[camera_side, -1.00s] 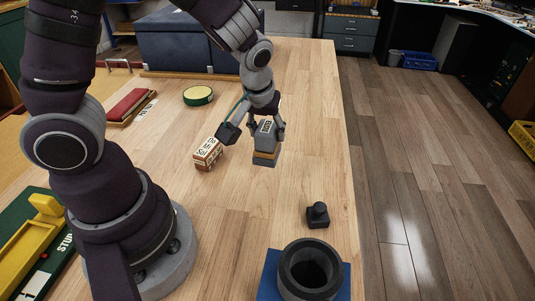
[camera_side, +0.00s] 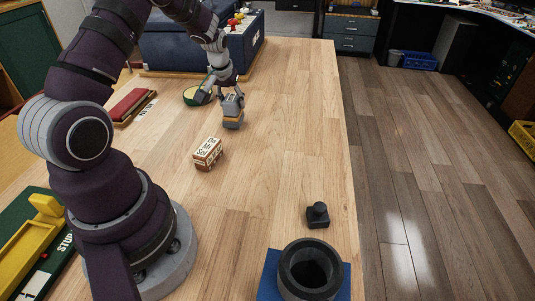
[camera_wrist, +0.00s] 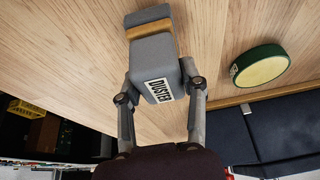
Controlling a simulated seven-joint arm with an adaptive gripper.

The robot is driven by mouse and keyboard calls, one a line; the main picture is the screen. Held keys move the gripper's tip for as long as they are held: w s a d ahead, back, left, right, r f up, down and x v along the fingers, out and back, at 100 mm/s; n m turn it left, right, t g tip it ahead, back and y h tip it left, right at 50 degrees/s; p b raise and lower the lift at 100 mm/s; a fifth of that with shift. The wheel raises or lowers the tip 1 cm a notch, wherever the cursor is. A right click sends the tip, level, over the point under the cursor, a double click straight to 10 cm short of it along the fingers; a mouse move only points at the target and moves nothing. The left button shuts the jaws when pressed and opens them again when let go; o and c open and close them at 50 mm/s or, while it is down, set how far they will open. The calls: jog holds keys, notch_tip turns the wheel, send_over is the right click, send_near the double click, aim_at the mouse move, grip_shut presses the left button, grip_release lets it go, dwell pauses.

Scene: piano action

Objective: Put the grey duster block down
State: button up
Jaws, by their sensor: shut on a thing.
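The grey duster block (camera_side: 233,107) has a grey body, a tan band and a darker base. My gripper (camera_side: 230,92) is shut on it from above, in the far middle part of the table. In the wrist view the duster block (camera_wrist: 153,62) sits between the two fingers of my gripper (camera_wrist: 160,85), with its DUSTER label facing the camera. Its base points away from the gripper. I cannot tell for sure whether its base touches the wood or hangs just above it.
A round green-rimmed pad (camera_wrist: 262,66) lies close by, partly behind my gripper in the side view. A labelled brown-and-white block (camera_side: 208,153) stands nearer. A blue case (camera_side: 180,45) is behind. A black knobbed piece (camera_side: 318,215) and dark cup (camera_side: 311,270) are in front.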

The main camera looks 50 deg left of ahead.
jog(key=shift+f, duration=0.35)
jog(key=o, duration=1.2)
jog(key=shift+f, duration=0.15)
jog(key=v, duration=1.2)
jog(key=s+d+r+m+h, duration=0.1)
jog(key=s+d+r+m, duration=0.1)
jog(key=d, duration=0.4)
jog(key=s+d+r+m+t+h, duration=0.1)
jog(key=s+d+m, duration=0.3)
jog(key=s+d, duration=0.1)
jog(key=s+d+r+m+t+h, duration=0.1)
jog(key=s+d+r+m, duration=0.1)
jog(key=d, duration=0.6)
jog(key=shift+s+r+m, duration=0.35)
jog(key=shift+s+m, duration=0.15)
jog(key=shift+s, duration=0.15)
